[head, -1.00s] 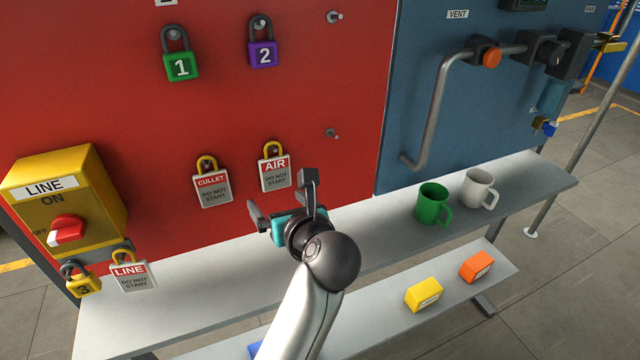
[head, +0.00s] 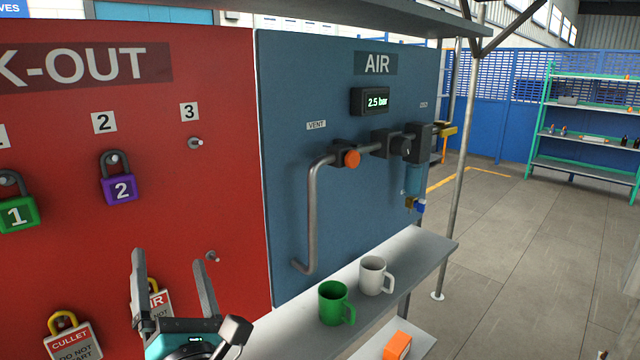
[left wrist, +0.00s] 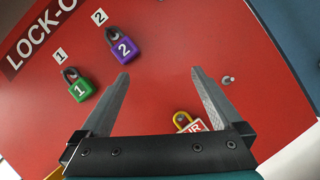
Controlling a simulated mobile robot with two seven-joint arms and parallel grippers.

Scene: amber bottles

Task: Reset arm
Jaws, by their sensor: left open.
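My left gripper (head: 175,285) is open and empty in front of the red lock-out board (head: 215,90), at the bottom of the head view. Its two fingers stand wide apart in the left wrist view (left wrist: 160,85), with only the board between them. Its left finger partly covers the AIR tag (head: 153,300) in the head view. The purple padlock 2 (head: 118,188) and green padlock 1 (head: 17,212) hang on pegs up and to the left of it. My right gripper is not in view.
The blue AIR panel (head: 290,150) has a grey pipe, an orange knob (head: 351,159) and a display reading 2.5 bar. A green mug (head: 333,303) and a white mug (head: 373,275) stand on the shelf. An orange block (head: 397,345) is below. Open floor lies to the right.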

